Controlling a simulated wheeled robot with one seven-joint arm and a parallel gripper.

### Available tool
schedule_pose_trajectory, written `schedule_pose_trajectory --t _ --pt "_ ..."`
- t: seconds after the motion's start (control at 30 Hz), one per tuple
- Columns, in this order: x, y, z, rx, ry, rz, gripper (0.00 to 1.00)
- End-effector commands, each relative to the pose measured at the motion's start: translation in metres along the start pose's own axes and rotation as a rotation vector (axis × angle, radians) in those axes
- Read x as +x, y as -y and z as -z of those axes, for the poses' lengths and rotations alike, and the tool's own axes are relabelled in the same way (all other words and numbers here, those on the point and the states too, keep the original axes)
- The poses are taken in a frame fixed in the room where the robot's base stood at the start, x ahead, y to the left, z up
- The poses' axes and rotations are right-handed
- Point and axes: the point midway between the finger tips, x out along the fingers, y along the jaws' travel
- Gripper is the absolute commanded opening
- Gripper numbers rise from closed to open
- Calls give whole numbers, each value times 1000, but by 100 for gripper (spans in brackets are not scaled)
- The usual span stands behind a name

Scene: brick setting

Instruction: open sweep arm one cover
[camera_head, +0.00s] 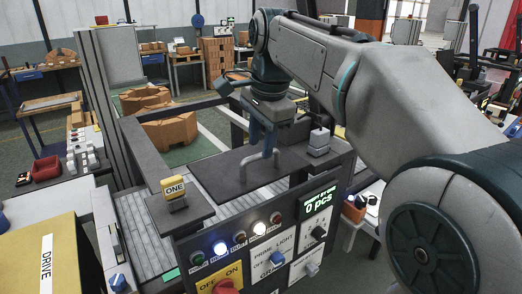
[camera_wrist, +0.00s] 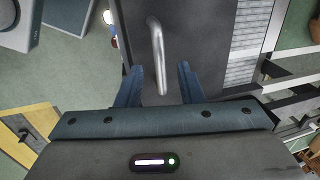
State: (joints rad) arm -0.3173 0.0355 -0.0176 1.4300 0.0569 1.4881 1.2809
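The cover is a flat dark panel (camera_head: 229,166) on top of the machine, lying closed as far as I can see. A pale bent-bar handle (camera_head: 246,166) stands up from it. My gripper (camera_head: 262,146) points down over the panel, right at the handle. In the wrist view the dark panel (camera_wrist: 205,40) and metal handle (camera_wrist: 157,45) lie ahead. The blue fingers of my gripper (camera_wrist: 160,67) are spread on both sides of the handle's near end, with gaps showing. A yellow sign reading ONE (camera_head: 174,187) stands on a dark plate left of the cover.
The machine's front has a control panel (camera_head: 268,258) with lit buttons, a red knob (camera_head: 226,287) and a display (camera_head: 319,202) reading 0 pcs. A grey conveyor (camera_head: 209,177) runs beside the cover. A yellow box marked DRIVE (camera_head: 60,262) is at lower left.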

Motion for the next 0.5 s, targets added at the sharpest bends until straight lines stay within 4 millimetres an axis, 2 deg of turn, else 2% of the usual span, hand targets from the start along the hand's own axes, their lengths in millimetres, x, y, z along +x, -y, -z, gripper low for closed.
schedule_pose_trajectory --t 0.03,0.2,0.5 --pt "7 0 0 0 1 -2 34" --pt "19 0 0 -1 0 0 34" --pt "20 0 0 -1 0 1 34"
